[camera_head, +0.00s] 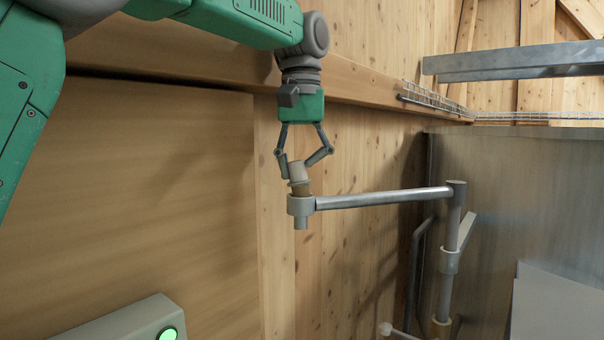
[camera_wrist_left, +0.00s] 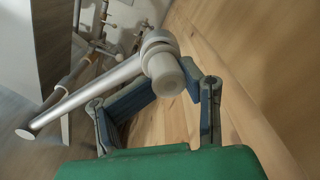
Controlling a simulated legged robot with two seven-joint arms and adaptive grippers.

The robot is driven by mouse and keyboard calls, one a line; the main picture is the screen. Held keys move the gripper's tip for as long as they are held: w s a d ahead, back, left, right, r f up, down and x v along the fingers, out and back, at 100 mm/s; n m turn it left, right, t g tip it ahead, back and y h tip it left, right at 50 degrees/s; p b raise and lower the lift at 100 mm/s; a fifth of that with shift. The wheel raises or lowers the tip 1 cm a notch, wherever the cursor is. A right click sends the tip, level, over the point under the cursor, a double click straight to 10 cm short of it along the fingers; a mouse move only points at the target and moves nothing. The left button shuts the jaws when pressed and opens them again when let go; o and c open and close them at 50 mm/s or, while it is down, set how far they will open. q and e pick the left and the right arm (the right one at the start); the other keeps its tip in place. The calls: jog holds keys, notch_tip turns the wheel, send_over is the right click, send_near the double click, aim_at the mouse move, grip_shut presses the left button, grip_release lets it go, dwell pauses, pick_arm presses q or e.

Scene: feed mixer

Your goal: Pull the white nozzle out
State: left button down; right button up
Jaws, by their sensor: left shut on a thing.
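The white nozzle (camera_head: 298,172) stands roughly upright at the free end of a grey metal pipe arm (camera_head: 385,198). A brownish section shows between it and the pale collar (camera_head: 301,206) at the pipe's end. My left gripper (camera_head: 296,163) comes down from above with its fingers around the nozzle's upper part and is shut on it. In the left wrist view the nozzle's round pale end (camera_wrist_left: 166,76) faces the camera, between the fingers of the left gripper (camera_wrist_left: 182,88). My right gripper is in neither view.
The pipe arm joins a vertical metal post (camera_head: 453,230) beside a large grey metal panel (camera_head: 530,210). A wooden wall (camera_head: 350,260) stands close behind the nozzle. A grey box with a green lit button (camera_head: 168,334) is at the lower left.

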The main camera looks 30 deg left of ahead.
pick_arm(q)
jog(key=shift+r, duration=0.3)
jog(key=shift+r, duration=2.45)
jog(key=shift+a, duration=0.1)
